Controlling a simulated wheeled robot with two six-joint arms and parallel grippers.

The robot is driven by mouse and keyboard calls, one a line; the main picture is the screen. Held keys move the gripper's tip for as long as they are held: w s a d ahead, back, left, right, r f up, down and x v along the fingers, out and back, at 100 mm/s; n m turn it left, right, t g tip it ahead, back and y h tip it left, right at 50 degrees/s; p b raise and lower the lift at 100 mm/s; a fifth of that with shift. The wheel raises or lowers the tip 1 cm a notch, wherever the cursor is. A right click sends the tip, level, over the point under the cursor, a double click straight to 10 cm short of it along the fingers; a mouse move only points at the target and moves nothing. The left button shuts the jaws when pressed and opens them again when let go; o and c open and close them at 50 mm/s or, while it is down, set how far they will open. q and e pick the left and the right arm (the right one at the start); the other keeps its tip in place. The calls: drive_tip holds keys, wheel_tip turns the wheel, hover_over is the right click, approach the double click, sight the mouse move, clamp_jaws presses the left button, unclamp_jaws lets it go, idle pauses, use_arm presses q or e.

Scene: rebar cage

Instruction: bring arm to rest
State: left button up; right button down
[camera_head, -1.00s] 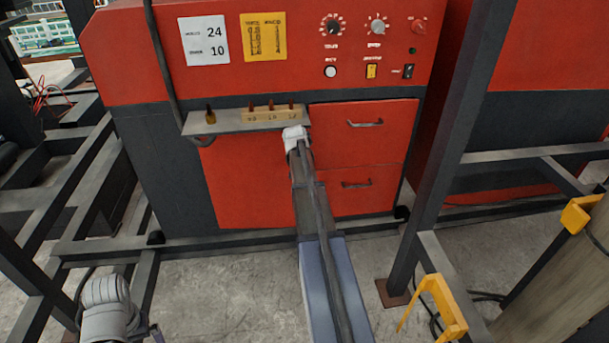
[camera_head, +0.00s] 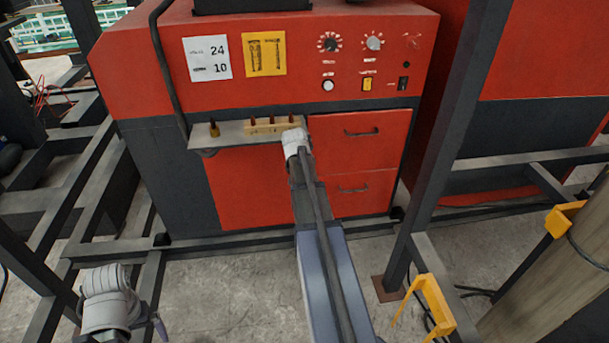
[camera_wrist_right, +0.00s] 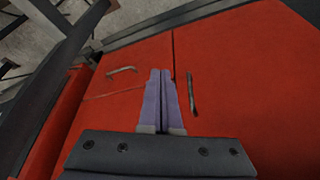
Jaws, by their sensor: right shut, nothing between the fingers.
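My right arm (camera_head: 325,280) reaches forward across the middle of the head view. Its pale wrist (camera_head: 294,142) shows in front of the right end of a small shelf. The right gripper's fingers are hidden there. In the right wrist view my right gripper (camera_wrist_right: 161,100) is shut and empty, its purple fingers together, in front of the red cabinet front.
The red machine (camera_head: 120,70) fills the background, with knobs, signs and two handled drawers (camera_head: 350,150). Its shelf (camera_head: 230,137) holds a small bottle (camera_head: 214,129) and a wooden block (camera_head: 262,127) with pegs. A dark post (camera_head: 435,150) and yellow bracket (camera_head: 432,300) stand right.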

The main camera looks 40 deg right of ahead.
drive_tip(key=shift+a+r, duration=0.1)
drive_tip(key=shift+r, duration=0.1)
drive_tip(key=a+f+n+y, duration=0.15)
drive_tip(key=a+n, duration=0.55)
drive_tip(key=a, duration=2)
drive_tip(key=s+a+n+g, duration=0.1)
drive_tip(key=s+a+n, duration=0.3)
drive_tip(key=s+a, duration=0.3)
drive_tip(key=s+a+n+g+y, duration=0.1)
drive_tip(key=s+a+n, duration=0.4)
drive_tip(key=a, duration=1.1)
drive_tip(key=shift+s, duration=1.25)
